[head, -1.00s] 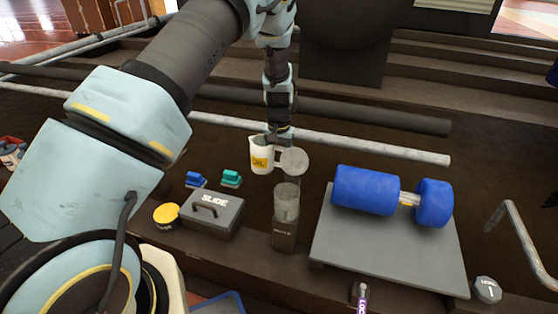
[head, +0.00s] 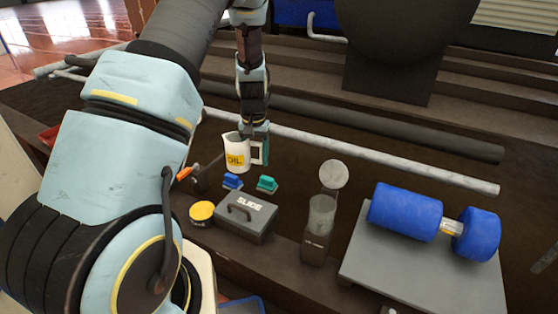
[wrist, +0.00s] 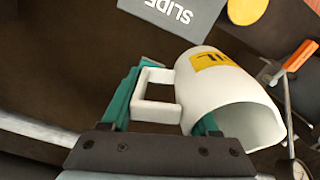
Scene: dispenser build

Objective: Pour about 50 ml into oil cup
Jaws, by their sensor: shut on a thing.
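A white jug (head: 236,155) with a yellow OIL label hangs in my gripper (head: 257,140) in the head view, nearly upright and well left of the dispenser. In the wrist view my gripper (wrist: 163,98) is shut on the white jug (wrist: 225,95) at its square handle, and the jug's open mouth faces lower right. The jug's contents cannot be seen. A clear cup (head: 321,215) stands on a dark, narrow block (head: 315,247) with small lettering. A round grey lid (head: 333,174) stands raised behind it. I cannot read a fill level in the cup.
A grey SLIDE box (head: 245,217) and a yellow round tin (head: 201,212) sit left of the cup. Blue (head: 232,181) and green (head: 267,184) blocks lie behind. A blue roller (head: 405,212) rests on a grey plate (head: 360,268) at right. An orange-tipped item (head: 184,174) is left of the jug.

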